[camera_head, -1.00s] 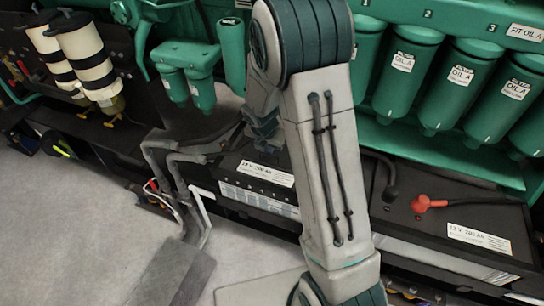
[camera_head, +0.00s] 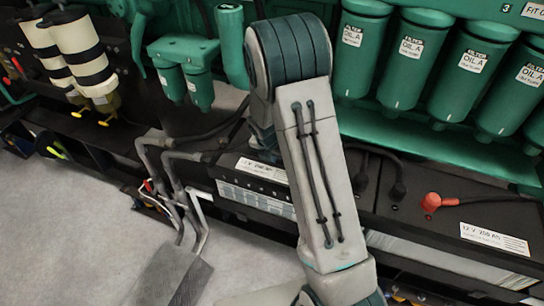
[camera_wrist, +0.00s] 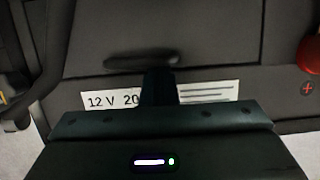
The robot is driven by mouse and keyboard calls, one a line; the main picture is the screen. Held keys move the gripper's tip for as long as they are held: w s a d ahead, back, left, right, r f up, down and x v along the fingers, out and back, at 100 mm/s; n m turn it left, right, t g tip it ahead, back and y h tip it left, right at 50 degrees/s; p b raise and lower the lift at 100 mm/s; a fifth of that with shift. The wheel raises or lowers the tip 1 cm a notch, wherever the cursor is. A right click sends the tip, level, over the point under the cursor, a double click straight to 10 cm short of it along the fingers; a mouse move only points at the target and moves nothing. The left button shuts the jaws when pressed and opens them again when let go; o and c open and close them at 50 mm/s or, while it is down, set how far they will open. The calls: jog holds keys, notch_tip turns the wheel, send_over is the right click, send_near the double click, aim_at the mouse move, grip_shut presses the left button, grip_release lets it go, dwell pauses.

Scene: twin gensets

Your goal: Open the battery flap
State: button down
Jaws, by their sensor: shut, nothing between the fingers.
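A dark battery (camera_head: 225,180) with a white 12 V label (camera_head: 262,169) lies left of my arm in the head view. In the wrist view its dark panel (camera_wrist: 220,55) fills most of the picture, with the label (camera_wrist: 107,101) below. A dark oval slot or shadow (camera_wrist: 141,60) shows on the panel; I cannot tell which. My gripper (camera_wrist: 158,80) is shut and empty, over the panel just below the oval and partly covering the label. Contact cannot be told. In the head view my arm hides most of the gripper.
A second battery (camera_head: 450,225) with a red terminal cap (camera_head: 432,202) sits at the right. Green oil filters (camera_head: 410,60) hang behind. Bent grey pipes (camera_head: 175,165) stand left of the battery. Grey floor (camera_head: 70,220) is clear at the lower left.

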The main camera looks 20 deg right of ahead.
jog(key=shift+r+p, duration=0.15)
jog(key=shift+p, duration=0.15)
jog(key=shift+w+d+r+g+p, duration=0.1)
jog(key=shift+r+g+p, duration=0.15)
jog(key=shift+p, duration=0.55)
